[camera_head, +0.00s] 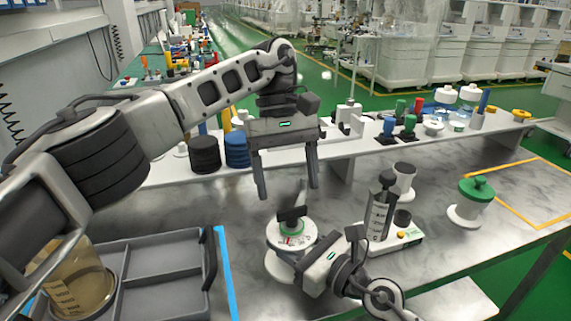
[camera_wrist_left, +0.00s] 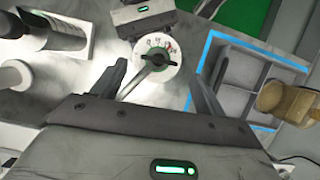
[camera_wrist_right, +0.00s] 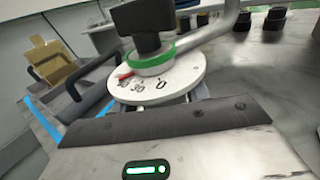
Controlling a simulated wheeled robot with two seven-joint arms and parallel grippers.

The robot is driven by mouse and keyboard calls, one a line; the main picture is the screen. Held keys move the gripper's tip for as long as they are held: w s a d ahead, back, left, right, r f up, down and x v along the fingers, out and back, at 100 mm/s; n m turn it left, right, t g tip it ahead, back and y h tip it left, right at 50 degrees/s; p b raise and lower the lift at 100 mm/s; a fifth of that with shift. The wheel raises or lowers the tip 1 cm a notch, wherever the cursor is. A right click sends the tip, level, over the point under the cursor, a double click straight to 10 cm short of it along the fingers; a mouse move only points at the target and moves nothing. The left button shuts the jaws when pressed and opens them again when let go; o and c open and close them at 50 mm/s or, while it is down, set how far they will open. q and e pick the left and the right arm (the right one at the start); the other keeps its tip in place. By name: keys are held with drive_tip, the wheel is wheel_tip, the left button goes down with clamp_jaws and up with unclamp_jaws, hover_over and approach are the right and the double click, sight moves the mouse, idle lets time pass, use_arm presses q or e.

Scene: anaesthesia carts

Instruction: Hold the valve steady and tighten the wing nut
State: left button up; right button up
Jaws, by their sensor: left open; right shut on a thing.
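The valve (camera_head: 291,235) is a white round dial with a green ring, standing on the table below my left gripper. A black wing nut (camera_head: 292,214) sits on its top; in the right wrist view the wing nut (camera_wrist_right: 138,25) rises above the green ring (camera_wrist_right: 150,58), and a red pointer lies beside the dial numbers. My right gripper (camera_head: 296,262) is shut on the valve's body below the dial, from the near right; its fingertips are largely hidden. My left gripper (camera_head: 287,190) is open and empty, pointing down above the wing nut. A grey handle reaches out from the valve (camera_wrist_left: 157,68).
A grey compartment tray (camera_head: 165,296) with a beaker (camera_head: 75,285) stands at left, beside blue tape (camera_head: 228,270). A dark cylinder on a white block (camera_head: 405,238) stands right of the valve. Further right is a green-topped object (camera_head: 476,190). A raised shelf with several items runs behind.

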use_arm(q)
drive_tip(key=shift+v, duration=1.75)
use_arm(e)
drive_tip(key=shift+f, duration=0.1)
drive_tip(key=o, duration=1.4)
